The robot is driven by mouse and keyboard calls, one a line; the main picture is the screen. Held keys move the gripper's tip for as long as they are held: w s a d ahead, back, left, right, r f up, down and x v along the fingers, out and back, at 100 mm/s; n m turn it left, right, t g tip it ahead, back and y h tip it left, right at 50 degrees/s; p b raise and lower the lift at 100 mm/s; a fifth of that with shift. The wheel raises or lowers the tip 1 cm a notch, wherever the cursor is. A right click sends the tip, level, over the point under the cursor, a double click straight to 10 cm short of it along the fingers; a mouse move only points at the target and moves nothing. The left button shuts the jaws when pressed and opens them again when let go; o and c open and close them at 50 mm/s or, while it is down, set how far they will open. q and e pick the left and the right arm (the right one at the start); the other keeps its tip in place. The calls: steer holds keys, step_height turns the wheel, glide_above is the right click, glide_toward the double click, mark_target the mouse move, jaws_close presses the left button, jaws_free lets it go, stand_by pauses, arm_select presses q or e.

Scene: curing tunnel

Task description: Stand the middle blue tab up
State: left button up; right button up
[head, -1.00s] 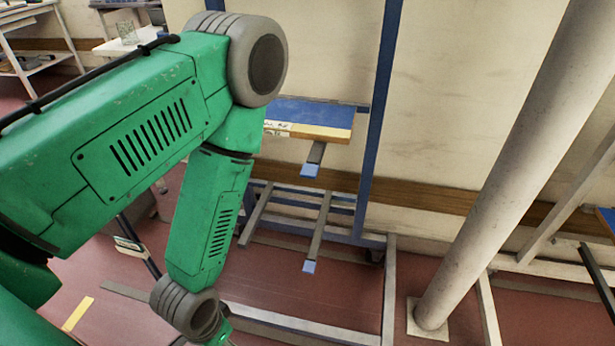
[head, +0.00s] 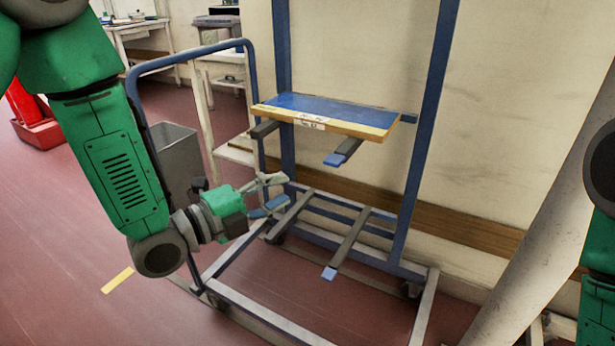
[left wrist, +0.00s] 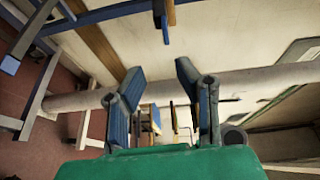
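A blue rack holds grey arms, some tipped with blue tabs. In the head view one blue tab (head: 334,160) is under the shelf board, and another blue tab (head: 329,273) is low at the front; both look flat, in line with their arms. I cannot tell which is the middle one. My left gripper (head: 284,191) is open, left of both tabs, at a height between them. Its blue-padded fingers also show apart in the left wrist view (left wrist: 160,72), with no tab between them. That view shows blue tabs at upper left (left wrist: 10,64) and top (left wrist: 165,30). My right gripper is out of view.
A blue board with a yellow edge (head: 352,128) lies on the upper arms. The rack's base frame (head: 265,322) spreads over the red floor. A grey bin (head: 178,155) stands behind my left arm. A thick pale pipe (head: 530,235) stands at right.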

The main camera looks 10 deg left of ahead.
mark_target(332, 160)
arm_select(q)
steer(key=b+x, duration=0.1)
steer(key=x, duration=0.7)
steer(key=b+x, duration=0.1)
steer(key=x, duration=0.3)
steer(key=shift+w+d+r+b, duration=0.25)
steer(key=shift+w+r+b, duration=0.05)
steer(key=shift+w+r, duration=0.05)
steer(key=shift+w+a, duration=0.15)
steer(key=shift+w, duration=0.2)
steer(key=shift+d, duration=0.3)
jaws_close()
steer(key=shift+d, duration=0.1)
